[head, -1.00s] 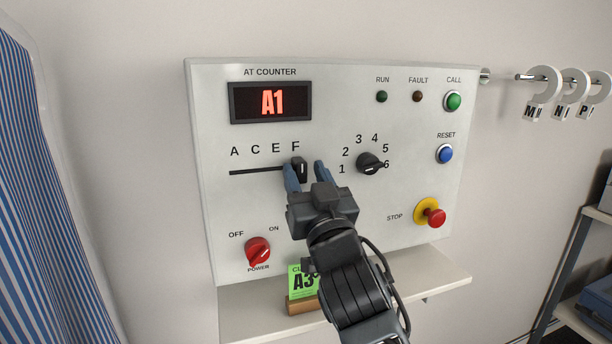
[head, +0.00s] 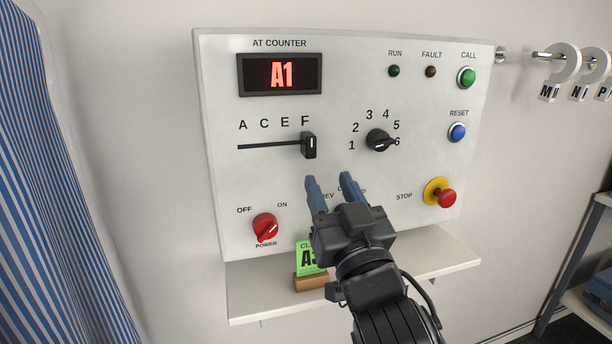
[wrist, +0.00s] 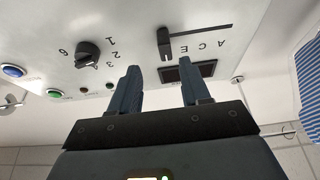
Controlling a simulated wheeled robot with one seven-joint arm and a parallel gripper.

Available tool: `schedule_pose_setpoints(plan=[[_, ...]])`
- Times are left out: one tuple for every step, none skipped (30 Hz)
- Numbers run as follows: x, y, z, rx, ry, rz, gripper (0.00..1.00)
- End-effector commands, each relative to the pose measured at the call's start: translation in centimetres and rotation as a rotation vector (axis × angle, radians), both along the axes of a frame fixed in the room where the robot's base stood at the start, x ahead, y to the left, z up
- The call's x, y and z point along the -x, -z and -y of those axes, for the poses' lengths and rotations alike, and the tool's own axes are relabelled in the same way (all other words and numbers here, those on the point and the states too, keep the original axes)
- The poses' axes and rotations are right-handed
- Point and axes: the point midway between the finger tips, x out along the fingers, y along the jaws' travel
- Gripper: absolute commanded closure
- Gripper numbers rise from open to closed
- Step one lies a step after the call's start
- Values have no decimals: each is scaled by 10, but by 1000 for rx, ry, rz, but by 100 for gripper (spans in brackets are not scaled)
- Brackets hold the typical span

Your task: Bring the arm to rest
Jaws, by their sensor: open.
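My gripper (head: 331,188) is in front of the lower middle of the control panel in the head view. Its two blue fingers are apart with nothing between them. The black slider (head: 309,145) stands at the right end of its slot, under the letter F, above the fingertips and apart from them. In the wrist view, the open fingers of my gripper (wrist: 157,88) show with the slider (wrist: 165,43) and the rotary knob (wrist: 88,54) beyond them. My gripper hides part of the lettering low on the panel.
The panel (head: 225,185) shows A1 on its display (head: 281,75). The black rotary knob (head: 380,140) points near 6. A red power knob (head: 265,227), a stop button (head: 446,197) and a shelf (head: 250,305) with a green card (head: 306,256) are close by. A striped curtain (head: 50,180) hangs at left.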

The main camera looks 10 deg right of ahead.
Motion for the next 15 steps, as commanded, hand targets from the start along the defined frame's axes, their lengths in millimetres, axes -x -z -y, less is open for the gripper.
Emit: schedule_pose_setpoints(plan=[[7,13,2,0,0,-18,53],[12,21,4,0,1,-28,53],[20,34,6,0,0,-46,53],[27,45,8,-1,0,-62,53],[36,55,11,-2,0,-76,53],[47,70,15,-2,1,-97,53],[57,81,17,-3,2,-114,53],[66,91,20,-4,2,-128,53],[79,104,23,-3,3,-148,53],[89,113,26,-4,4,-165,53],[99,122,28,-5,5,-178,53],[113,133,32,-5,8,-200,53],[123,141,35,-5,9,-214,53],[134,148,37,-6,10,-228,53],[148,158,40,-6,14,-248,53]])
